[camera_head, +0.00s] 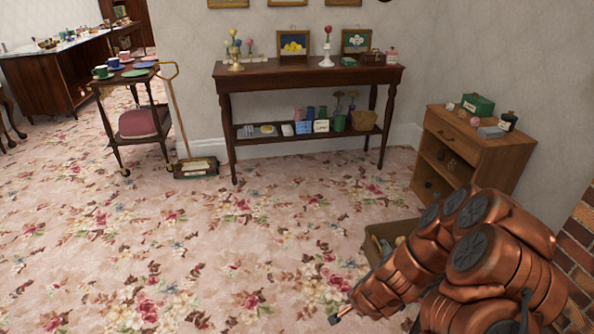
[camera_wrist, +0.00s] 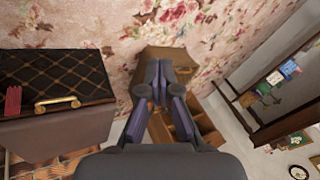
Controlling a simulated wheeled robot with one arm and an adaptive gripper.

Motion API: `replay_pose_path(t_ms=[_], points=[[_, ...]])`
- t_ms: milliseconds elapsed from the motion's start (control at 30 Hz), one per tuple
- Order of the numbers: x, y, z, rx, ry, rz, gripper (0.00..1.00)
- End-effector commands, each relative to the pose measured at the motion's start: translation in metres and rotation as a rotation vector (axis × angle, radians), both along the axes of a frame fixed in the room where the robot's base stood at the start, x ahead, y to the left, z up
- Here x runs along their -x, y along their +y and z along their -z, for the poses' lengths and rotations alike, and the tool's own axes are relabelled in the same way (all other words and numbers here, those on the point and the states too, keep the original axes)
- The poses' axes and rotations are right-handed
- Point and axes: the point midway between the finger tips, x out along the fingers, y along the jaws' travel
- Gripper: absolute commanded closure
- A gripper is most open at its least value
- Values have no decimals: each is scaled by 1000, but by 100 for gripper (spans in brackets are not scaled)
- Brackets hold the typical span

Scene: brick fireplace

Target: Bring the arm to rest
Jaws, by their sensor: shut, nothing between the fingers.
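My arm is copper-coloured and folded at the lower right of the head view. My gripper shows in the wrist view (camera_wrist: 159,66), its two dark fingers together at the tips with nothing between them. In the head view only a small end of it (camera_head: 340,316) shows past the arm, low over the carpet. A brown open box (camera_head: 379,231) on the floor is partly hidden behind the arm. In the wrist view a brown box (camera_wrist: 178,54) lies beyond the fingertips; I cannot tell how far away.
A console table (camera_head: 260,78) and a trolley (camera_head: 118,148) stand farther back. A dark quilted case (camera_wrist: 50,76) is at the wrist view's left. The flowered carpet (camera_head: 200,240) is clear at left and centre.

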Motion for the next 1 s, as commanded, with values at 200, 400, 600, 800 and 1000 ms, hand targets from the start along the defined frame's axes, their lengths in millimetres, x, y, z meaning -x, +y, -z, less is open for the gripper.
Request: replay_pose_path(t_ms=[200, 400, 600, 800, 1000], points=[[2, 45, -57, -74, 13, -214, 100], [25, 74, -103, -101, 55, -408, 100], [61, 88, -145, -95, 118, -587, 100], [105, 87, -181, -60, 202, -741, 100], [157, 72, -214, -5, 308, -865, 100]])
